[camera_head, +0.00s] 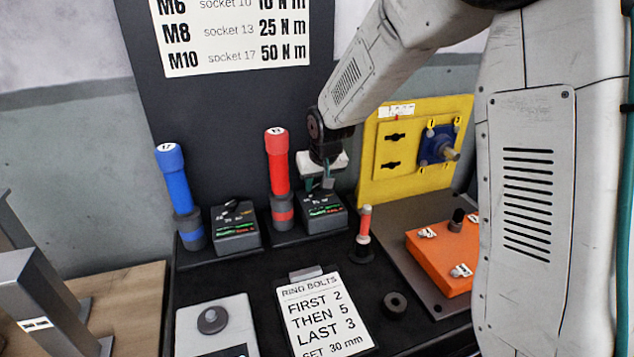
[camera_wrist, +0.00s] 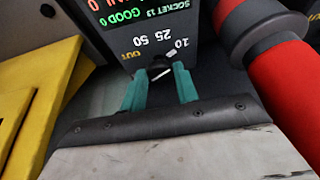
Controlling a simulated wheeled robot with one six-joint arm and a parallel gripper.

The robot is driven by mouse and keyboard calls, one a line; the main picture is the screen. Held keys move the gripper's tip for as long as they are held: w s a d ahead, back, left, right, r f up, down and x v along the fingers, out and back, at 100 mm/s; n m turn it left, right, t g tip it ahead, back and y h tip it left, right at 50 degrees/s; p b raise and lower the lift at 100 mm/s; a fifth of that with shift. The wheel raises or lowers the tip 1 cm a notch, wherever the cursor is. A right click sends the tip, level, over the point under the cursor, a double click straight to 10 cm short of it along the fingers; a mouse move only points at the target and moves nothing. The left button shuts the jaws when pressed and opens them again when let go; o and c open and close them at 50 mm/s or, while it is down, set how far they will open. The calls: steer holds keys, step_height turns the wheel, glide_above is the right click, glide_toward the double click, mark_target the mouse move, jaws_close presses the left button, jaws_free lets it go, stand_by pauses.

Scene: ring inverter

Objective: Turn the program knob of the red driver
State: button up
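The red driver (camera_head: 279,160) stands upright in its holder, and its red body also shows at the right of the wrist view (camera_wrist: 285,90). Its dark control box (camera_head: 322,211) is beside it on the right. In the wrist view the box face (camera_wrist: 150,30) shows a lit display and the marks OUT, 10, 25 and 50. The small dark program knob (camera_wrist: 160,72) has a white pointer line. My gripper (camera_wrist: 160,80) is at the box, its teal fingers apart on both sides of the knob, with a narrow gap visible. My gripper (camera_head: 321,183) partly covers the box's top in the head view.
A blue driver (camera_head: 176,185) with its own box (camera_head: 235,230) stands to the left. A yellow panel (camera_head: 385,165) is behind on the right. A small red-handled tool (camera_head: 364,225) and an orange block (camera_head: 440,258) stand to the right. A printed card (camera_head: 322,315) lies in front.

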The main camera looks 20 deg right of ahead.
steer(key=shift+d+n, duration=0.1)
steer(key=shift+n, duration=0.3)
steer(key=n, duration=0.1)
steer(key=n+y, duration=0.1)
steer(key=n, duration=0.1)
steer(key=shift+d+g+y, duration=0.15)
steer(key=shift+g+y, duration=0.15)
steer(key=shift+w+d+n+g+y, duration=0.1)
steer(key=shift+n+g+y, duration=0.35)
steer(key=shift+n, duration=1.55)
steer(key=o, duration=1)
steer(key=shift+c, duration=0.2)
steer(key=shift+t+y, duration=0.25)
steer(key=shift+r, duration=0.1)
